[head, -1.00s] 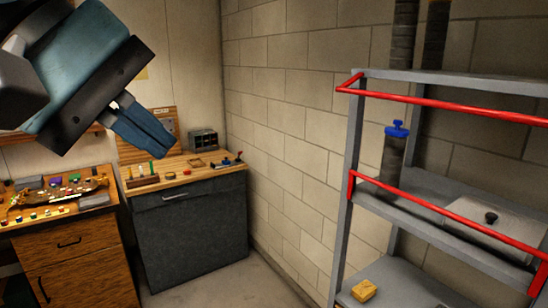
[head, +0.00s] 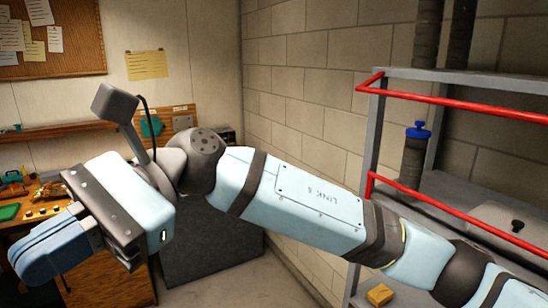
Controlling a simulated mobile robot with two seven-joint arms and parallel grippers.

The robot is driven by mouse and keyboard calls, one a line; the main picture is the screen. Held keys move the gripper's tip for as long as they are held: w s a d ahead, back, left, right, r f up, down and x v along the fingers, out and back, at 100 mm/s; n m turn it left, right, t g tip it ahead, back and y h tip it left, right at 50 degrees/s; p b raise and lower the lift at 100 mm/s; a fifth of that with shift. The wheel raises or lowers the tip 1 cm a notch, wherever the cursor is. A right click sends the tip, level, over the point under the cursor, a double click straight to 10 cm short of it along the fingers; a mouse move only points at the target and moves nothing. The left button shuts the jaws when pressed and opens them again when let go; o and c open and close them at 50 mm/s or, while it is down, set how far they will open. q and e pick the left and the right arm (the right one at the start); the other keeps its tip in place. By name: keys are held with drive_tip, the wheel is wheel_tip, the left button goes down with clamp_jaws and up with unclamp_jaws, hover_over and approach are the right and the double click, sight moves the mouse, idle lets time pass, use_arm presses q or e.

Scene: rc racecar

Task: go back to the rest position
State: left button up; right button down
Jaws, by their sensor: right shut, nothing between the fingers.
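My right gripper (head: 28,258) is at the lower left of the head view. Its arm reaches in from the lower right and crosses most of the picture. The blue fingers are together and point left and down, with nothing seen between them. It appears in front of the wooden workbench (head: 110,285) at the left; the distance between them is hard to judge. My left gripper is not in view.
A grey shelf rack with red rails (head: 450,97) stands at the right, with a yellow block (head: 379,296) low down. A dark cabinet (head: 205,255) is partly hidden behind my arm. Bare floor (head: 275,285) shows between cabinet and rack.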

drive_tip(key=w+d+f+m+t+y, duration=0.35)
drive_tip(key=w+m+y, duration=0.45)
drive_tip(key=m+y, duration=0.3)
drive_tip(key=w+d+f+m+t+y, duration=0.2)
drive_tip(key=w+d+m+t+y, duration=0.25)
drive_tip(key=w+m+y, duration=0.6)
drive_tip(key=w+d+f+m+t+h, duration=0.2)
drive_tip(key=d+f+m+t+h, duration=0.35)
drive_tip(key=f+m+t, duration=0.55)
drive_tip(key=w+d+f+m+t+h, duration=0.35)
drive_tip(key=f+m+t+h, duration=0.3)
drive_tip(key=m+t, duration=0.9)
drive_tip(key=s+d+f+m+g+h, duration=0.25)
drive_tip(key=d+f+m+h, duration=0.35)
drive_tip(key=f, duration=0.5)
drive_tip(key=s+d+f+m+g+h, duration=0.1)
drive_tip(key=s+d+f+m+h, duration=0.4)
drive_tip(key=f+m, duration=0.45)
drive_tip(key=s+d+f+m+g+h, duration=0.1)
drive_tip(key=s+d+f+m+g, duration=0.1)
drive_tip(key=s+d+f, duration=0.3)
drive_tip(key=s+d+f+m+g+h, duration=0.2)
drive_tip(key=s+d+f, duration=0.4)
drive_tip(key=s+f, duration=0.3)
wheel_tip(320, 180, down, 3)
drive_tip(key=shift+d+m+g, duration=0.25)
drive_tip(key=shift+m+g, duration=0.2)
drive_tip(key=shift+g, duration=0.55)
drive_tip(key=shift+h, duration=0.25)
